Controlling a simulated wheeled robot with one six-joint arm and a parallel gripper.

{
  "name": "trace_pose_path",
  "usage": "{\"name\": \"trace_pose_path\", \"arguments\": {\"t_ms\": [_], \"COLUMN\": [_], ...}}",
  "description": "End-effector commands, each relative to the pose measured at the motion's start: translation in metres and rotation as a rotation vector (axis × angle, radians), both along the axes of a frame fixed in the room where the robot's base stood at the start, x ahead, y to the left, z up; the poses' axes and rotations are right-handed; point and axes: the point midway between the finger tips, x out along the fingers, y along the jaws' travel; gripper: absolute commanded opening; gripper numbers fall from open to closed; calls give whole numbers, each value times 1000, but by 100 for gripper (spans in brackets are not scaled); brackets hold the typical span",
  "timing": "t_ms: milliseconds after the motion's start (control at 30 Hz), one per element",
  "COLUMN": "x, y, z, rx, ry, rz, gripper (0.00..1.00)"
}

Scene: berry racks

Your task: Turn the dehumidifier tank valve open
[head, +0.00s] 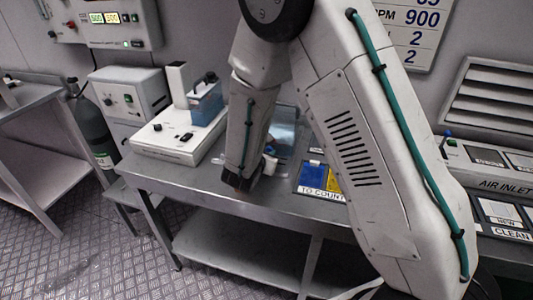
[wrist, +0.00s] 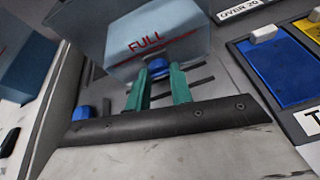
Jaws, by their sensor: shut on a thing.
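A pale blue tank (wrist: 150,35) marked FULL with a red line fills the top of the wrist view. In the head view the tank (head: 284,128) is partly hidden behind my arm. A blue valve knob (wrist: 158,66) shows at the tank's lower front. My gripper's two teal fingers (wrist: 159,82) stand on either side of the knob, shut on it. How far the valve is turned cannot be told. My arm hides the fingertips in the head view.
A blue container (head: 206,103) stands on a white device (head: 178,137) left of my arm. Blue and yellow sample trays (head: 312,178) lie to the right on the metal bench (head: 200,188). A small blue part (wrist: 82,113) shows left of my fingers.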

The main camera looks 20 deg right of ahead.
Motion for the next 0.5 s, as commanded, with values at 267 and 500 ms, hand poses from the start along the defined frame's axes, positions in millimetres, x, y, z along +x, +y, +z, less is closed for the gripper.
{"name": "trace_pose_path", "arguments": {"t_ms": [267, 500], "x": [0, -1], "y": [-3, -5], "z": [1, 0], "rx": [43, 168], "ry": [-32, -122], "rz": [-1, -2], "gripper": [0, 0]}}
